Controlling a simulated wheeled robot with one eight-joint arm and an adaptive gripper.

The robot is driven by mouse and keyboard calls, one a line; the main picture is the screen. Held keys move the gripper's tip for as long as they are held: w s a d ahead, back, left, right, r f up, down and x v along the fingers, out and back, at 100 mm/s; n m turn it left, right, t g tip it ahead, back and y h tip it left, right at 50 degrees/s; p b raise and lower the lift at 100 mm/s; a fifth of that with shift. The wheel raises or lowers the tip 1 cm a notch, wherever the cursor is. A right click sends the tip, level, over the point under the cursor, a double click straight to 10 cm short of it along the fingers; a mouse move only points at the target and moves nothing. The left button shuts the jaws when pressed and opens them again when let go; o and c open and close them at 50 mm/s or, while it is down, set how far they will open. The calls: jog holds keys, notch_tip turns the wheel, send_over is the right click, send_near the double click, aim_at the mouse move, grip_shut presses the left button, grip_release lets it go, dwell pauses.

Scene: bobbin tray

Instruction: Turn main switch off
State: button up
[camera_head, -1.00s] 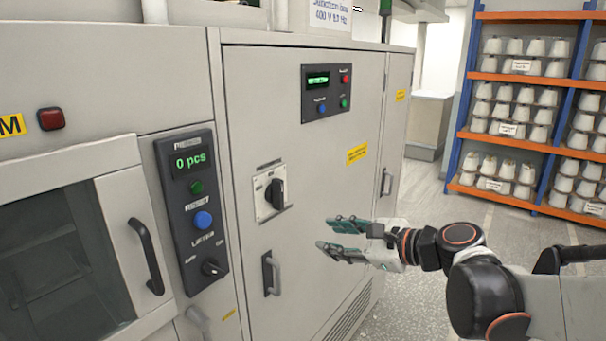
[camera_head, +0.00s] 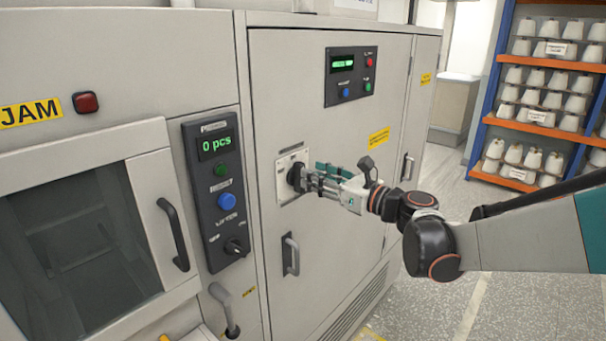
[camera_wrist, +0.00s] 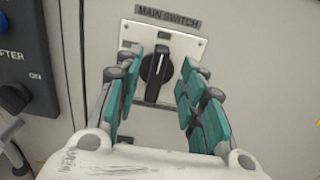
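The main switch is a black rotary knob (camera_wrist: 156,68) on a pale metal plate (camera_wrist: 187,47), under a label (camera_wrist: 168,17) reading MAIN SWITCH. In the wrist view the knob's grip bar stands nearly upright, leaning slightly right at the top. In the head view the knob (camera_head: 296,176) is partly hidden by my fingers. My gripper (camera_wrist: 158,92) is open, with one teal-padded finger on each side of the knob and a gap on both sides. In the head view my gripper (camera_head: 312,181) is at the switch plate; contact cannot be told.
The switch sits on a grey cabinet door with a handle (camera_head: 290,254) below and a display panel (camera_head: 350,76) above. A dark control panel (camera_head: 219,188) with a lifter knob is to the left. Bobbin shelves (camera_head: 540,90) stand at the right. Floor is clear at lower right.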

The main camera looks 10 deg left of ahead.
aim_at(303, 193)
jog(key=shift+b+x, duration=0.35)
jog(key=shift+x, duration=2.2)
grip_shut()
